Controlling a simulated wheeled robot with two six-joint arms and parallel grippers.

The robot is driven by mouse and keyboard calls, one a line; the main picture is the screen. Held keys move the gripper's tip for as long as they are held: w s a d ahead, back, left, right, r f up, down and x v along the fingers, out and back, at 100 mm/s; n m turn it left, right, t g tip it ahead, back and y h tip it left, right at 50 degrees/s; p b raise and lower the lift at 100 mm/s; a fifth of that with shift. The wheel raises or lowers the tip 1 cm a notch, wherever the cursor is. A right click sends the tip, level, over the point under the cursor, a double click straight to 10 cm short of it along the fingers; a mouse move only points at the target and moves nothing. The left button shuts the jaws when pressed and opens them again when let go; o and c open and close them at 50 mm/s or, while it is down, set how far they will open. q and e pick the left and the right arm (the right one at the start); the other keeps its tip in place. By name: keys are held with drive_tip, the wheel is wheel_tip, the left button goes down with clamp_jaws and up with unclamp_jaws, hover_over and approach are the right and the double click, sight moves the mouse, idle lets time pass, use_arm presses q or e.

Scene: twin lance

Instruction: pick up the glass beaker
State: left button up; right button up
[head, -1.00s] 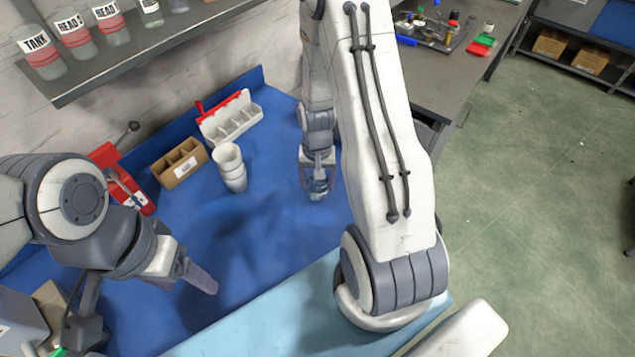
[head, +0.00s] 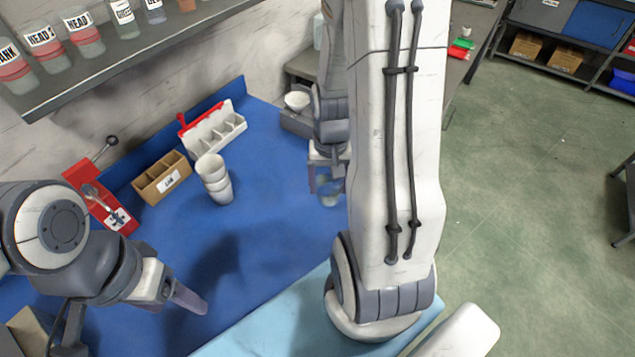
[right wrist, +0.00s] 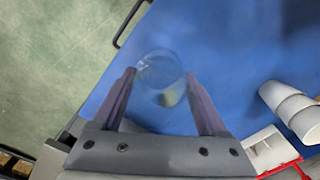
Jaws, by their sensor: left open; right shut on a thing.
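The clear glass beaker (head: 330,193) is at the right side of the blue mat (head: 270,225) in the head view, partly hidden by my right gripper (head: 328,178). In the right wrist view the beaker (right wrist: 160,72) sits between the two fingers of my right gripper (right wrist: 160,85), which is shut on it. I cannot tell whether the beaker is clear of the mat. My left gripper (head: 188,297) is open and empty over the front left of the mat.
Stacked white cups (head: 215,180), a brown divided box (head: 162,178) and a white divided tray (head: 213,130) stand at the back. A red holder (head: 98,200) with a spoon is at left. A white bowl (head: 297,101) sits at the back right. The mat's middle is clear.

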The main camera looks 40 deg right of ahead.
drive_tip(key=shift+s+d+r, duration=0.25)
drive_tip(key=shift+s+r, duration=0.2)
drive_tip(key=shift+s, duration=0.25)
drive_tip(key=shift+s+d+r, duration=0.2)
drive_tip(key=shift+s+r, duration=0.2)
drive_tip(key=shift+s, duration=0.25)
drive_tip(key=shift+s+d+r, duration=0.25)
drive_tip(key=shift+s+r, duration=0.2)
drive_tip(key=shift+s, duration=0.25)
